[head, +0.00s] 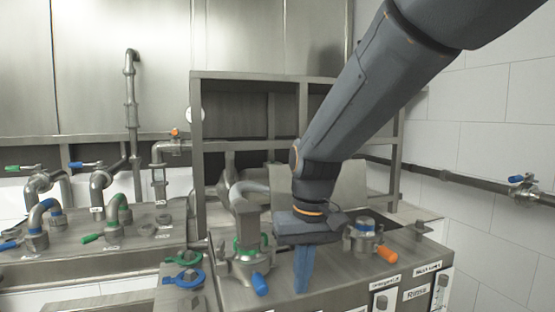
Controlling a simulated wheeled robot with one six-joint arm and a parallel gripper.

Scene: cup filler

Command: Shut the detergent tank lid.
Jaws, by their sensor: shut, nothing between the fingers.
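A flat metal panel that looks like the tank lid (349,188) stands raised behind my arm, tilted back. A dark opening (378,218) shows in front of its right side. My wrist and forearm hide the lid's left part and much of the opening. My gripper (303,285) points down with its blue fingers shut and empty. In the picture it is in front of and below the lid, over the front part of the metal counter (330,285). I cannot tell whether the fingertips touch the counter. A small label that seems to read detergent (385,282) is on the front.
A valve with green and blue handles (248,260) stands just left of my gripper. A valve with an orange handle (372,242) stands to its right. A metal shelf frame (196,150) rises behind. More pipes and valves (115,215) fill the left counter.

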